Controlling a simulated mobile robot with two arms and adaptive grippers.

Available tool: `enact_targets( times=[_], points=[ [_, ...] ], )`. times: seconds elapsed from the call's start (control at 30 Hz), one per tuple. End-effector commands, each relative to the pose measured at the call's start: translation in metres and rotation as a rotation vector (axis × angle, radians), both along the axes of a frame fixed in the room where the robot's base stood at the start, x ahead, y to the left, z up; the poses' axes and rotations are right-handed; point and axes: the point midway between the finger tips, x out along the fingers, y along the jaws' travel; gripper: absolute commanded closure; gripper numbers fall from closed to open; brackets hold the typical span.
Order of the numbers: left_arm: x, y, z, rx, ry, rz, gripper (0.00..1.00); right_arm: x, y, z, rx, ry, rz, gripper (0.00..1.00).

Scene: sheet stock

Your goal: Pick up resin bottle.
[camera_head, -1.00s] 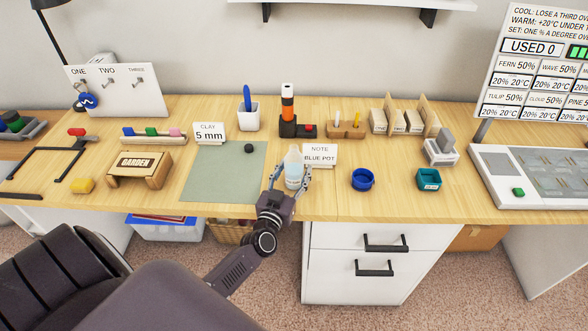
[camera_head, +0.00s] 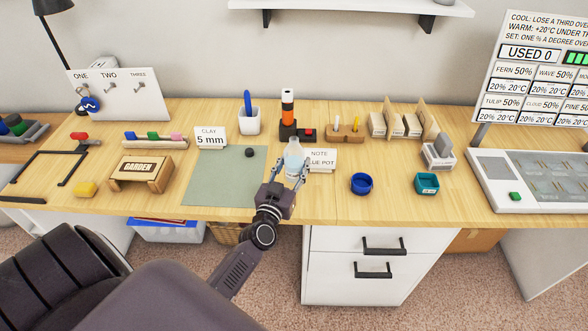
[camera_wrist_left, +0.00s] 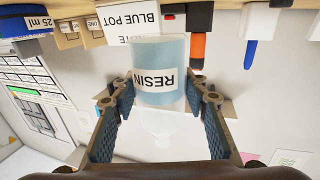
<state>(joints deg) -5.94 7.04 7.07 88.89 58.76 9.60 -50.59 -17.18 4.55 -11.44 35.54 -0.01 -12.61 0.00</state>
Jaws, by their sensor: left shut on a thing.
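The resin bottle (camera_head: 294,158) is a pale blue, translucent bottle with a lighter neck. In the left wrist view it also shows (camera_wrist_left: 160,60), with its RESIN label upside down and the bottle between both fingers. My left gripper (camera_head: 290,177) is shut on it, one finger on each side. In the head view the bottle appears raised a little above the desk, in front of the NOTE BLUE POT card (camera_head: 322,160). My right gripper is in neither view.
A green mat (camera_head: 222,180) with a small dark ball (camera_head: 249,153) lies left of the bottle. A blue pot (camera_head: 361,184) and a teal pot (camera_head: 427,183) stand to the right. An orange and black tool (camera_head: 288,110) stands behind.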

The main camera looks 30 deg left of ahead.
Motion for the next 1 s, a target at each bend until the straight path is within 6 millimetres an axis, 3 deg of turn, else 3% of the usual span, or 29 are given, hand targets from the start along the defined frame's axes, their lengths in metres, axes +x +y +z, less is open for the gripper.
enact_targets(
  times=[0.03, 0.1, 0.4, 0.63, 1.0],
  points=[
    [0.0, 0.0, 0.025, -0.005, -0.009, 0.005, 0.89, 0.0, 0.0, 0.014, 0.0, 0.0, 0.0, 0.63],
    [0.0, 0.0, 0.047, -0.005, -0.009, 0.006, 0.89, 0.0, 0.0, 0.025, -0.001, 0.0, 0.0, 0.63],
    [0.0, 0.001, 0.121, 0.0, -0.008, 0.004, 0.89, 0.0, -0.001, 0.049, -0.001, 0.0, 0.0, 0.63],
    [0.0, 0.001, 0.147, 0.001, -0.005, 0.002, 0.89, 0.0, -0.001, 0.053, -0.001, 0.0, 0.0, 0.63],
    [0.0, 0.001, 0.151, 0.002, -0.003, 0.002, 0.89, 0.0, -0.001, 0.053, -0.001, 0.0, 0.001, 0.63]
  ],
)
